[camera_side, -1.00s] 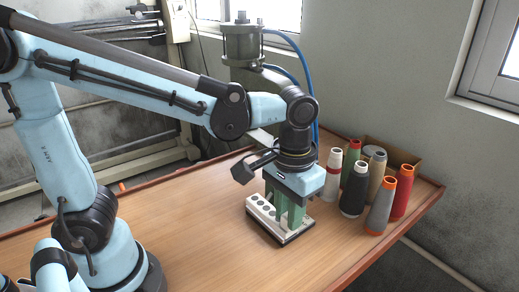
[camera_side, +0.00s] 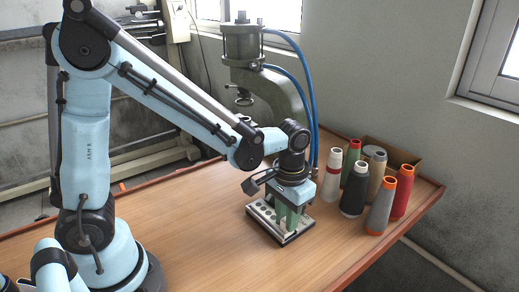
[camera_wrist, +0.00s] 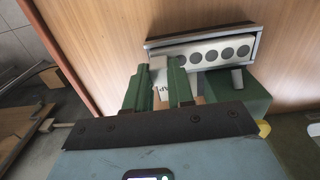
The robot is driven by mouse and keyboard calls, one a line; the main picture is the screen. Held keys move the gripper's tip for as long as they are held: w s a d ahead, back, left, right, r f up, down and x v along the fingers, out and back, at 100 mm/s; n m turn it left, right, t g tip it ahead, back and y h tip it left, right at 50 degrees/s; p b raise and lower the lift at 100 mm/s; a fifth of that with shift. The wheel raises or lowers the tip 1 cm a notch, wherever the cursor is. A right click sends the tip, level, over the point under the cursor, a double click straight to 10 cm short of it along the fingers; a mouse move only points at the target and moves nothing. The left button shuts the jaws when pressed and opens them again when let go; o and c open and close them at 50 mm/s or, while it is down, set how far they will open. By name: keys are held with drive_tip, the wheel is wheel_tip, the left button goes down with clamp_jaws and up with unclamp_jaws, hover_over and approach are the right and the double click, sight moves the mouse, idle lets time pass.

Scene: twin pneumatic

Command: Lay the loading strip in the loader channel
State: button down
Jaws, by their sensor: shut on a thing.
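The loading strip is pale with a row of several dark round holes (camera_side: 264,212); in the wrist view it shows just beyond my fingers (camera_wrist: 212,54). The loader channel is a low block with a dark base and pale rim (camera_side: 284,240); its dark-edged wall runs along the far side of the strip in the wrist view (camera_wrist: 200,33). My gripper (camera_side: 284,219) points down with its green fingers at the strip, shut on it. The fingers (camera_wrist: 160,88) hide much of the grip. The strip is low, within the channel's outline; I cannot tell whether it touches the floor.
A grey-green press (camera_side: 270,82) with blue hoses stands at the back. The table (camera_side: 190,225) is clear left and in front.

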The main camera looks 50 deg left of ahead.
drive_tip(key=shift+f, duration=0.1)
drive_tip(key=c, duration=1)
unclamp_jaws()
wheel_tip(320, 180, up, 12)
drive_tip(key=shift+s+a+f+t, duration=0.4)
drive_tip(key=shift+s+a+t, duration=0.5)
drive_tip(key=shift+a+t, duration=0.25)
drive_tip(key=shift+s+a+f+t, duration=0.35)
drive_tip(key=shift+s+a+t, duration=0.55)
drive_tip(key=shift+a+t, duration=0.3)
drive_tip(key=shift+s+a+f+t, duration=0.4)
drive_tip(key=shift+s+a+t, duration=0.55)
drive_tip(key=shift+t, duration=0.3)
drive_tip(key=shift+w, duration=0.1)
